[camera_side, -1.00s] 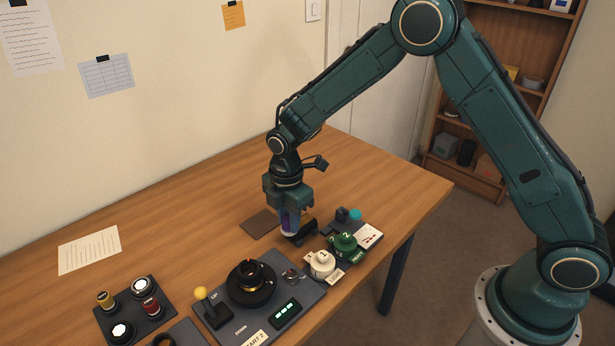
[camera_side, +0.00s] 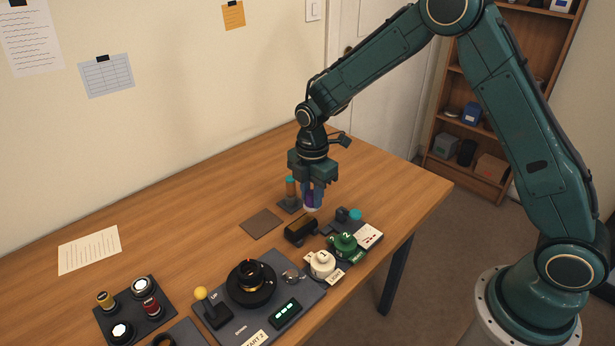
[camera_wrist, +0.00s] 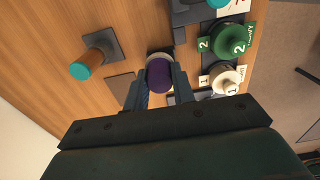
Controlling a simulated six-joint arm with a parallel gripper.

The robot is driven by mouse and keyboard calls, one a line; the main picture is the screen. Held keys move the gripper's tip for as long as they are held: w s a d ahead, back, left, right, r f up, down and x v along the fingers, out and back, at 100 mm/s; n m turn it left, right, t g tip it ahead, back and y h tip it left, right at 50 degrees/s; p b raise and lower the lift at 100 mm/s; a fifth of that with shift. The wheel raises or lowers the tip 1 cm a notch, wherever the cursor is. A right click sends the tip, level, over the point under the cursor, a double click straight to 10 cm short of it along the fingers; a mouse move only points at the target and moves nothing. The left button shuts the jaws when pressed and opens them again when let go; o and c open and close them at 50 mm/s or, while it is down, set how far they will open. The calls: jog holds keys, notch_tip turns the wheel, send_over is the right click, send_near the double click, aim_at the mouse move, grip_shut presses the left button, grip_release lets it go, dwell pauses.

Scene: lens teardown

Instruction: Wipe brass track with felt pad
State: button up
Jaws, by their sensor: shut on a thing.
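My gripper (camera_side: 311,190) is shut on a purple-handled pad (camera_wrist: 160,76) with a pale lower end, which I take to be the felt pad. The pad's pale end (camera_side: 311,208) hangs above the table, behind and a little right of a dark block. That dark block (camera_side: 300,230) has a brownish, brass-like top and may carry the brass track; I cannot make out the track clearly. The pad is apart from the block. In the wrist view the pad and fingers hide most of the block.
A brown post with a teal top (camera_side: 290,189) stands close behind my gripper. A flat brown mat (camera_side: 261,224) lies to the left. White (camera_side: 322,264) and green (camera_side: 344,244) numbered knobs, and a grey panel with a black lens (camera_side: 251,284), are in front.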

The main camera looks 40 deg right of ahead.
jog(key=shift+r, duration=2.75)
